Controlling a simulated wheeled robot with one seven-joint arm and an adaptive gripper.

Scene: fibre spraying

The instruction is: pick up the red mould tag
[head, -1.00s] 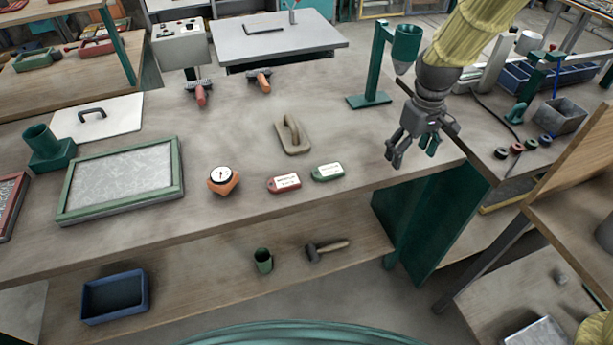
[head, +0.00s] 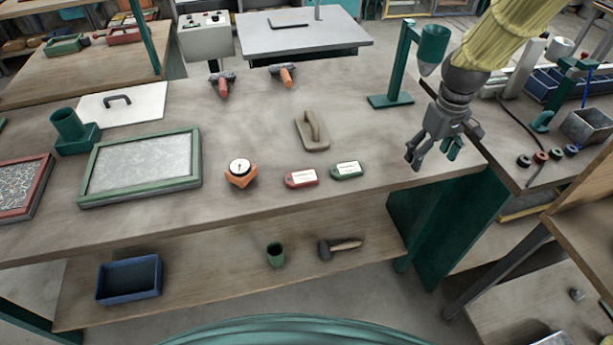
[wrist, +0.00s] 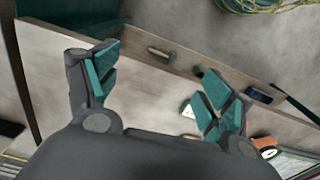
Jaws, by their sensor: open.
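The red mould tag (head: 301,178) lies flat on the workbench with a white label on top. A green tag (head: 346,170) lies just to its right, apart from it. My gripper (head: 432,158) is open and empty above the right end of the bench, to the right of both tags. In the wrist view my gripper (wrist: 155,85) shows two spread fingers with nothing between them. A small white label (wrist: 188,112) shows beside the right finger there; I cannot tell which tag it belongs to.
An orange block with a dial (head: 240,173) sits left of the red tag. A beige float with a handle (head: 312,131) lies behind the tags. A green stand with a cup (head: 391,99) rises behind my gripper. The bench front is clear.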

